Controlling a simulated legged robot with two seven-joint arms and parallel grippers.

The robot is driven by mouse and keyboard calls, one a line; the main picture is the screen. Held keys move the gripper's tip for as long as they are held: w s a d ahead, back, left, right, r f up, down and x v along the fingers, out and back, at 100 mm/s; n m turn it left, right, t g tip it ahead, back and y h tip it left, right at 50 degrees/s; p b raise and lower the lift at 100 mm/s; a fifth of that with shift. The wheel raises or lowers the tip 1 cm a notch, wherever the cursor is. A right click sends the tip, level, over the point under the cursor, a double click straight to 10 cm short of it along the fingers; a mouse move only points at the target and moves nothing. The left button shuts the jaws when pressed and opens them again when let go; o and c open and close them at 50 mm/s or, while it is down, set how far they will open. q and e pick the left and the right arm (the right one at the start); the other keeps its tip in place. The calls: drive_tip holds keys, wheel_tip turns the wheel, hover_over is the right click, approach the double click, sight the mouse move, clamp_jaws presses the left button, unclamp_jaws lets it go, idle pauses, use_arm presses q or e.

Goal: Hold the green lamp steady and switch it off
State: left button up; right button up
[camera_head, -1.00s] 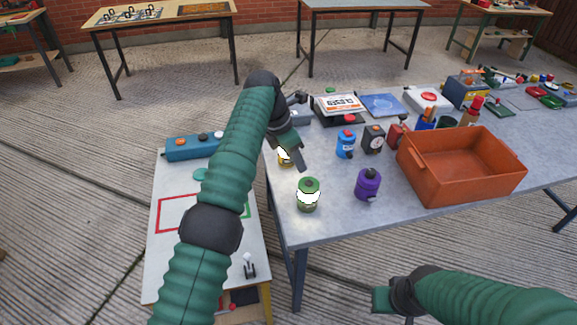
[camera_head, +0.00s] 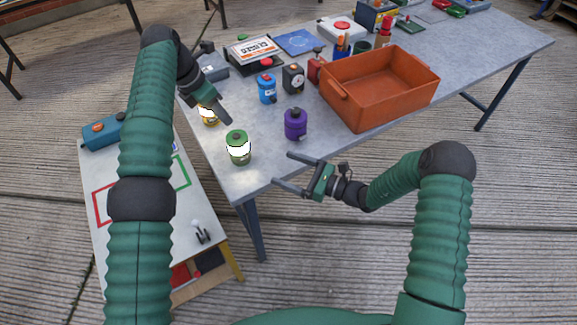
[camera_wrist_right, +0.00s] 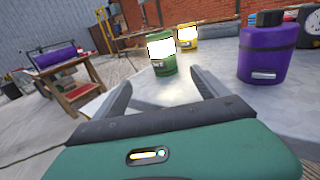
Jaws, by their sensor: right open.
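The green lamp (camera_head: 238,147) stands upright near the left front corner of the grey table, its band glowing white. My right gripper (camera_head: 282,169) is open and empty at the table's front edge, to the lamp's right and apart from it. In the right wrist view, the green lamp (camera_wrist_right: 161,52) stands ahead, between the lines of the open fingers (camera_wrist_right: 160,78). My left gripper (camera_head: 222,112) points down just behind the green lamp, beside a lit yellow lamp (camera_head: 208,117) that it partly covers. Whether its fingers are apart does not show.
A purple lamp-like canister (camera_head: 295,124) stands right of the green lamp, with a blue one (camera_head: 267,89) and a black dial box (camera_head: 293,78) behind. An orange bin (camera_head: 365,95) fills the table's middle. A low white side table (camera_head: 150,225) stands at left.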

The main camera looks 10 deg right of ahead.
approach(248, 151)
drive_tip(key=x, duration=0.3)
drive_tip(key=shift+s+a+f, duration=0.15)
drive_tip(key=shift+a+f, duration=0.05)
drive_tip(key=shift+a, duration=0.1)
drive_tip(key=shift+m+t, duration=0.3)
drive_tip(key=x, duration=0.9)
drive_tip(key=shift+w+d+f, duration=0.1)
drive_tip(key=shift+w, duration=0.2)
drive_tip(key=shift+w+a, duration=0.15)
drive_tip(key=shift+a, duration=0.25)
drive_tip(key=shift+d, duration=0.15)
drive_tip(key=c, duration=0.8)
use_arm(q)
drive_tip(key=shift+a, duration=0.3)
use_arm(e)
drive_tip(key=c, duration=0.9)
use_arm(q)
drive_tip(key=shift+c, duration=0.3)
use_arm(e)
clamp_jaws()
use_arm(q)
clamp_jaws()
